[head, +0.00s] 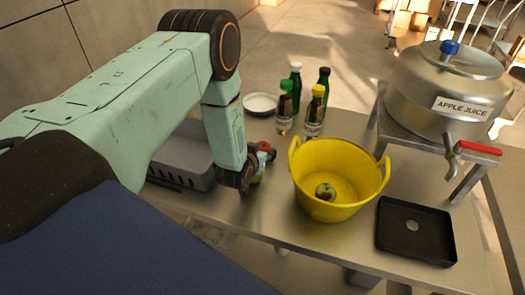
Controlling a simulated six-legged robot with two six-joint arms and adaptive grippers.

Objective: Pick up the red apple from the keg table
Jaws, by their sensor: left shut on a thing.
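My left gripper (258,165) is mostly hidden behind the end of my left arm, low by the left side of the yellow bucket. It is shut on the red apple (265,147), of which only a small red patch shows beside the wrist. How the fingers sit on it is hidden. The metal table (300,232) lies below, and a silver keg labelled "APPLE JUICE" (440,95) stands on a raised stand at its right. My right gripper is not in view.
The yellow bucket (340,160) holds a greenish apple (325,191). Several bottles (284,112) and a white plate (260,103) stand behind. A grey crate (180,160) is behind my left arm. A black tray (415,245) with a small disc lies front right.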

